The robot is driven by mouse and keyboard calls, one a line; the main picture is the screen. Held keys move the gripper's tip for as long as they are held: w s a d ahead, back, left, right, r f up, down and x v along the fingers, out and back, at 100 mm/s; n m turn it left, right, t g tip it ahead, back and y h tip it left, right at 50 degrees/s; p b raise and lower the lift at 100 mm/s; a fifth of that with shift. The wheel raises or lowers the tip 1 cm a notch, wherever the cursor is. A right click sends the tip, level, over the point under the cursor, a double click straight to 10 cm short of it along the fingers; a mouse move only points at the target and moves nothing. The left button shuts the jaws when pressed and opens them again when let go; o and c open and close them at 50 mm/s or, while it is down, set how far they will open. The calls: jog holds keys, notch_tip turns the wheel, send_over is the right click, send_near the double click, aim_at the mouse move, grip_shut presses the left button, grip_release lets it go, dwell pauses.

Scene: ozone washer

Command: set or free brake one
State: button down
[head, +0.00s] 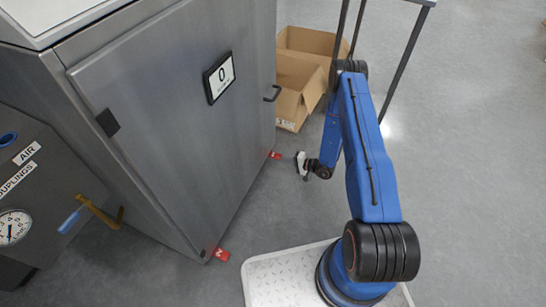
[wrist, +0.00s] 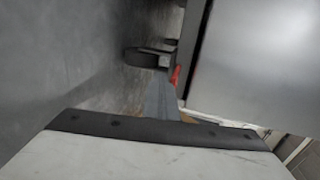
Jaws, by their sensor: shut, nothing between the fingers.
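The grey steel cabinet (head: 185,120) has two small red tabs low at its front edge. The far red tab (head: 275,155) is near its far corner, and the near red tab (head: 221,254) is by its near corner. Their marks are too small to read surely, so I cannot tell which is brake one. My gripper (head: 301,163) is low, just right of the far tab and apart from it in the head view. In the wrist view my gripper (wrist: 160,88) is shut and empty, pointing toward a red piece (wrist: 175,75) beside a dark caster wheel (wrist: 147,57).
Open cardboard boxes (head: 297,88) stand on the floor behind the cabinet. A black door handle (head: 272,93) sticks out above the far tab. A grey panel with a gauge (head: 14,227) and yellow valve (head: 98,211) is at left. The floor (head: 470,150) at right is clear.

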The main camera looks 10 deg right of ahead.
jog(key=f+v, duration=0.2)
jog(key=v, duration=0.6)
jog(key=shift+s+d, duration=0.35)
jog(key=shift+d, duration=0.15)
dwell(0.4)
dwell(0.4)
